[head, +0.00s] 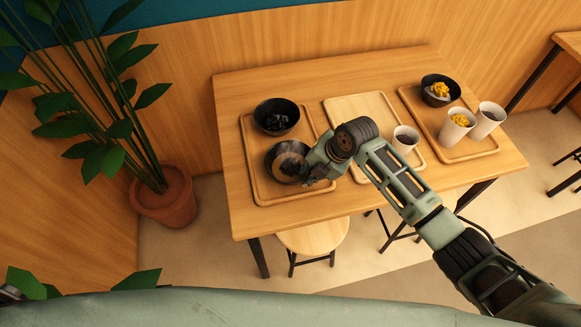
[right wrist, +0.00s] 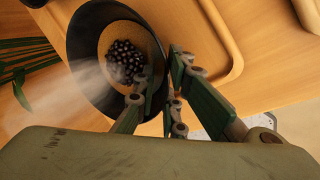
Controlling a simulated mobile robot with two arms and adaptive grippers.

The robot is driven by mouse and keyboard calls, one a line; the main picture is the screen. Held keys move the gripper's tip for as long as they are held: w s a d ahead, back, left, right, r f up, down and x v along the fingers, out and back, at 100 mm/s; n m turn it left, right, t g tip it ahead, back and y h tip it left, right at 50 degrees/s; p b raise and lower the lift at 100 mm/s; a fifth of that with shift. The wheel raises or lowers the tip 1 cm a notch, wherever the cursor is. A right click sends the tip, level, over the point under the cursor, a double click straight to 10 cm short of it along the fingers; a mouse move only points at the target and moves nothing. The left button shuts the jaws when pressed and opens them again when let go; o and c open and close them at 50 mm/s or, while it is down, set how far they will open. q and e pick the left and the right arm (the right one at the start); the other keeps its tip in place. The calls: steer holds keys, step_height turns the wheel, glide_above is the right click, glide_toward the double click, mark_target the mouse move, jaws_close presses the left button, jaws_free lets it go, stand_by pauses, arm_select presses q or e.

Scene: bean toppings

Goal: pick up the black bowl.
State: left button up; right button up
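A black bowl (head: 273,177) with steam and dark contents is at the near part of the left tray (head: 249,147). In the right wrist view the bowl (right wrist: 82,50) holds glossy black beans (right wrist: 125,60). My right gripper (head: 308,176) is at the bowl's right side. In the right wrist view its fingers (right wrist: 163,82) lie on both sides of the bowl's near wall; whether they press on it is unclear. A second black bowl (head: 263,106) with dark contents stands behind on the same tray. My left gripper is not in view.
The middle tray (head: 352,103) bears a white cup (head: 405,141), partly behind my right arm. The right tray (head: 472,149) holds a black bowl (head: 430,97) with yellow topping and two cups (head: 450,135). A potted plant (head: 165,200) stands left of the table (head: 270,222); a stool (head: 314,237) is in front.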

jaws_close()
steer(key=shift+r, duration=0.1)
steer(key=shift+w+r, duration=0.1)
steer(key=shift+r, duration=0.5)
step_height(320, 180, up, 3)
steer(key=shift+f+b, duration=0.1)
steer(key=shift+b, duration=0.4)
steer(key=w+d+r+b, duration=0.3)
steer(key=w+d+r, duration=0.4)
steer(key=d, duration=0.1)
steer(key=shift+w+d, duration=0.35)
